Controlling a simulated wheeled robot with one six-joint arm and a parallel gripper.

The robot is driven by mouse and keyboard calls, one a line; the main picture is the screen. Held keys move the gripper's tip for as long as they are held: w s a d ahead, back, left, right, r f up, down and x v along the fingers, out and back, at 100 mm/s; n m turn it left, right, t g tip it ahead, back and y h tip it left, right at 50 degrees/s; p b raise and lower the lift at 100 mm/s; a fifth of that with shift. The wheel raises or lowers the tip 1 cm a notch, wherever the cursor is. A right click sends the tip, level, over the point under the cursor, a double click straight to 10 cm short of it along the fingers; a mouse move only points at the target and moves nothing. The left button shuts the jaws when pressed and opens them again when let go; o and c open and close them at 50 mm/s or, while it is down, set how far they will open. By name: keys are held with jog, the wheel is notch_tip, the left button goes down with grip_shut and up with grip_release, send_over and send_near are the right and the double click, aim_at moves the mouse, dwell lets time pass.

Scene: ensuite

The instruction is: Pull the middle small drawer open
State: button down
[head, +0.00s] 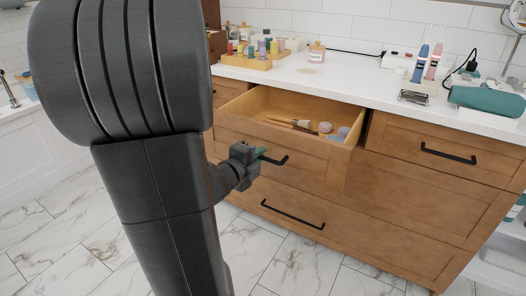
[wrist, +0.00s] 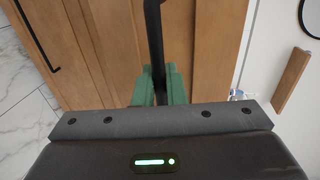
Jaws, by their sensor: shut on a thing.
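The middle small drawer (head: 330,151) is wooden with a black bar handle (head: 279,160) and stands pulled out of the cabinet, its inside showing. My gripper (head: 259,154) has green fingers and is at the left part of that handle. In the wrist view, my gripper (wrist: 158,87) is shut on the black handle (wrist: 153,35), one finger on each side of the bar. The drawer holds a brush (head: 302,126), a pink round item (head: 325,128) and some bluish items. My arm hides the left part of the cabinet.
Another small drawer (head: 440,150) at the right is closed. A wide drawer (head: 285,195) below is closed. The white counter (head: 350,72) carries a wooden tray (head: 247,62) of bottles, a pink bottle (head: 316,53) and a teal item (head: 487,101). Marble floor (head: 245,250) in front is clear.

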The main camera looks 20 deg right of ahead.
jog(key=shift+a, duration=0.1)
jog(key=c, duration=1.9)
grip_release()
jog(key=shift+s, duration=0.1)
jog(key=p+v, duration=0.3)
jog(key=v, duration=1)
jog(key=shift+s+a+r, duration=0.15)
jog(key=shift+s+a, duration=0.1)
jog(key=shift+w+d, duration=0.1)
jog(key=shift+d, duration=0.05)
jog(key=shift+b+x, duration=1.5)
jog(key=shift+x, duration=5.25)
